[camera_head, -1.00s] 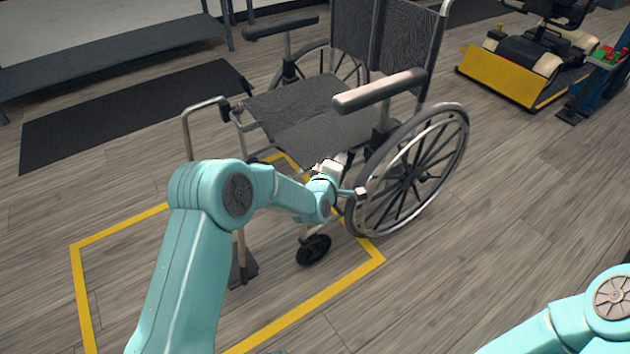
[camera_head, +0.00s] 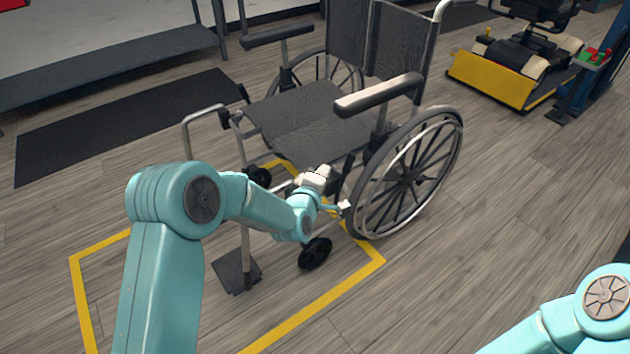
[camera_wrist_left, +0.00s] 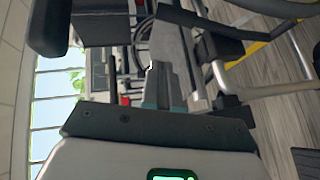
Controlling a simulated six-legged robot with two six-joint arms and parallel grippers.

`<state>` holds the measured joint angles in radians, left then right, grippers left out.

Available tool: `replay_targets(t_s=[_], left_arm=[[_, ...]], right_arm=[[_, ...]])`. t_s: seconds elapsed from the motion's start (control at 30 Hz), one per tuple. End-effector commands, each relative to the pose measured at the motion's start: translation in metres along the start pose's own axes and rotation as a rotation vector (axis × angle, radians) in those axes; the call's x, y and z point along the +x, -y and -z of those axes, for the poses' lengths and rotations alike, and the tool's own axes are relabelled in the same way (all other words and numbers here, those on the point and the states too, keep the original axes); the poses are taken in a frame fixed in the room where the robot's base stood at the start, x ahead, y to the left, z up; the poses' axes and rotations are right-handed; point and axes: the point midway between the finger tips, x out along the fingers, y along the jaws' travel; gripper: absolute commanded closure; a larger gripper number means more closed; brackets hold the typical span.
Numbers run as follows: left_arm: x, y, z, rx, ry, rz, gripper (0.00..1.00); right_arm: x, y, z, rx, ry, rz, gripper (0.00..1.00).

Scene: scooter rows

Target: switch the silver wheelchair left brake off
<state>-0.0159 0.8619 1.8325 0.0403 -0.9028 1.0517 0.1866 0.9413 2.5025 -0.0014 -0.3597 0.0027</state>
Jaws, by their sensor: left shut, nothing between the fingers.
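The silver wheelchair (camera_head: 310,112) stands upright on the floor in the head view, with dark seat, armrests and large spoked wheels. Its near large wheel (camera_head: 408,178) is to the right of my left gripper (camera_head: 320,176), which is beside the frame under the near armrest. In the left wrist view the gripper fingers (camera_wrist_left: 160,85) are shut and empty, with wheelchair tubes (camera_wrist_left: 275,88) close around them. I cannot clearly pick out the left brake lever in either view; the gripper and armrest crowd that spot. The right gripper is out of view; only part of my right arm shows.
A yellow floor outline (camera_head: 320,302) surrounds the wheelchair's front. A front caster (camera_head: 315,253) and a footplate (camera_head: 237,270) are near my left arm. A mobility scooter with a yellow front (camera_head: 490,78) stands at the back right.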

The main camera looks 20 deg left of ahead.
Motion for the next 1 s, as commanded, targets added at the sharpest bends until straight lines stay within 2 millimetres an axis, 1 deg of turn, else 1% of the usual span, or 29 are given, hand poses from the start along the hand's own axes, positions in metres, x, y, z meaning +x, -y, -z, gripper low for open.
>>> replay_targets(t_s=[0.03,0.1,0.2,0.3,0.43,0.9,0.97,1.0], left_arm=[[-0.01,-0.004,0.0,0.0,0.0,0.0,1.0],[-0.022,-0.004,0.0,0.0,0.0,0.0,1.0],[-0.036,-0.005,0.0,0.0,0.0,0.0,1.0],[-0.045,-0.004,0.0,0.0,0.0,-0.001,1.0],[-0.05,-0.004,0.001,0.0,-0.001,-0.001,1.0],[-0.051,-0.003,0.003,-0.001,-0.004,0.0,1.0],[-0.051,0.005,0.009,-0.004,-0.014,0.013,1.0],[-0.051,0.018,0.013,-0.008,-0.021,0.037,1.0]], right_arm=[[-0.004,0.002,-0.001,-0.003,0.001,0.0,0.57],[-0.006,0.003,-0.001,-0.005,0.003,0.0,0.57],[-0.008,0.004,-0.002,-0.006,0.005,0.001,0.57],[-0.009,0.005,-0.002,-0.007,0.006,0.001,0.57],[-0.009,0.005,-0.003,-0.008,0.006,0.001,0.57],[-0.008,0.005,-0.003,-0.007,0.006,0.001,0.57],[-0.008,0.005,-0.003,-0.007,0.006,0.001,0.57],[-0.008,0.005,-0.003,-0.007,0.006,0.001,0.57]])
